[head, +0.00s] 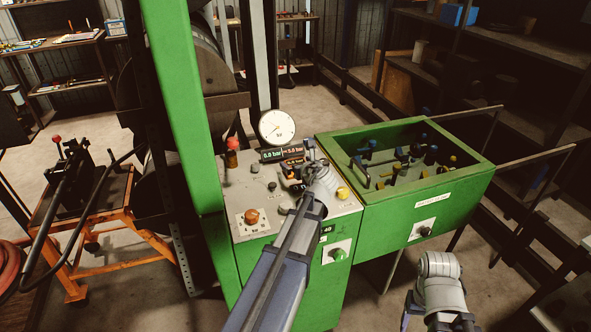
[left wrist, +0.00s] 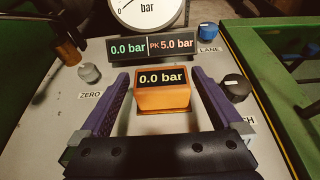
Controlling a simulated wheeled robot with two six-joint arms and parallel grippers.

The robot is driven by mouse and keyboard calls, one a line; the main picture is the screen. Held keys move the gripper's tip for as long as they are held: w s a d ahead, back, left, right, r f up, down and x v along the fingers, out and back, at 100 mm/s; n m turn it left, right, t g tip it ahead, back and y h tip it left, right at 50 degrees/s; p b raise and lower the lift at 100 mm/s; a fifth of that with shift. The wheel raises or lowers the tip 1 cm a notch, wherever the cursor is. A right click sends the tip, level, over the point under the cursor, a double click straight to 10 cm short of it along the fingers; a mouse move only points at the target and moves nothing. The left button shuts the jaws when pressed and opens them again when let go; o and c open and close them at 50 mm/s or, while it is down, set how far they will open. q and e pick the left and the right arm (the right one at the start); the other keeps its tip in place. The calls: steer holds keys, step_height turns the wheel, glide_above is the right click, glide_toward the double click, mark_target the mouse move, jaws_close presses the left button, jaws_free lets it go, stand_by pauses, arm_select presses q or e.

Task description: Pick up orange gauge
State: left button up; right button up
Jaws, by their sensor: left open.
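The orange gauge (left wrist: 162,97) is a small block with a dark display reading 0.0 bar. It sits on the grey control panel (head: 252,178) of the green machine. My left gripper (left wrist: 160,76) is open, with one purple finger on each side of the gauge. A narrow gap shows between the gauge and each finger, so it is not gripped. In the head view my left gripper (head: 291,172) is over the panel and largely hides the gauge. My right arm shows at the lower right, but its fingers cannot be made out.
A dual display (left wrist: 151,47) and a round dial (head: 277,127) stand just behind the gauge. Knobs surround it, including a black one (left wrist: 236,88) on the right. A green bin (head: 412,190) with several tools adjoins the panel. A green post (head: 187,110) rises on the left.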

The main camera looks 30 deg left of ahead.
mark_target(293, 160)
arm_select(q)
steer(key=b+x, duration=0.2)
steer(key=x, duration=0.3)
steer(key=shift+f, duration=0.2)
steer(key=shift+d+r, duration=0.1)
steer(key=shift+c, duration=0.6)
jaws_close()
step_height(293, 160, up, 10)
steer(key=p, duration=1)
